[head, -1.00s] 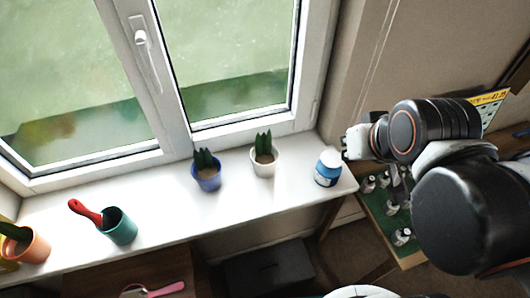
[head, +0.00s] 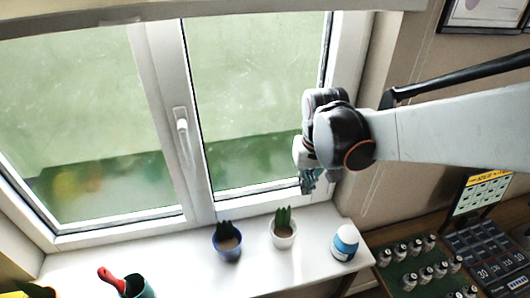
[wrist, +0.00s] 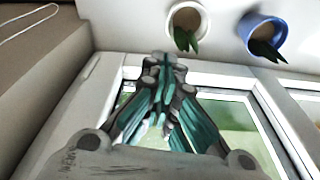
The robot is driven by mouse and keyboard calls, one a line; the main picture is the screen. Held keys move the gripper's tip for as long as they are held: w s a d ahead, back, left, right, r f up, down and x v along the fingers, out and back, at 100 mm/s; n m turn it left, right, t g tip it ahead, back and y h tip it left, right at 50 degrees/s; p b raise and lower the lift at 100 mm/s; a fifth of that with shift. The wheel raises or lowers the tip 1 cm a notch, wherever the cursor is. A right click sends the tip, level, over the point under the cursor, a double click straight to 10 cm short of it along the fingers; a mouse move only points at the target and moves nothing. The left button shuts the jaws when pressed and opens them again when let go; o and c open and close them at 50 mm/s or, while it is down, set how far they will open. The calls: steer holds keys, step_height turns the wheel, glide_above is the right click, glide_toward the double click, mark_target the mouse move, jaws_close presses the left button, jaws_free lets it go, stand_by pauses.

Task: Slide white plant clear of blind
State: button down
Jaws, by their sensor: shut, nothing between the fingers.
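The white plant pot (head: 283,236) stands upright on the white windowsill (head: 195,278), with green pointed leaves. It also shows at the top of the wrist view (wrist: 187,22). A pale horizontal band (head: 230,10) across the top of the window looks like the raised blind. My gripper (head: 308,187) is shut and empty, in front of the right window pane, above and slightly right of the white pot and apart from it. In the wrist view its fingers (wrist: 163,62) come together just below the white pot in the picture.
A blue plant pot (head: 227,243) stands left of the white one, and a blue-and-white jar (head: 345,243) right of it. A teal pot (head: 137,288) with a red-handled tool is farther left. A green tray of knobs (head: 420,270) lies at right. A thin cord (wrist: 28,22) hangs on the wall.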

steer(key=shift+g, duration=0.9)
steer(key=w+a+f, duration=0.1)
steer(key=f, duration=0.4)
steer(key=w+a+f, duration=0.1)
steer(key=a+f, duration=0.1)
steer(key=f, duration=0.2)
steer(key=w+a+f, duration=0.2)
steer(key=f, duration=0.3)
steer(key=shift+w+f, duration=0.1)
steer(key=shift+f, duration=0.25)
steer(key=shift+d, duration=0.1)
steer(key=s+d+b, duration=0.1)
steer(key=s+b, duration=0.1)
steer(key=s, duration=0.7)
steer(key=shift+s, duration=0.25)
steer(key=shift+r, duration=0.1)
step_height(320, 180, up, 10)
steer(key=p, duration=0.6)
steer(key=shift+p, duration=0.35)
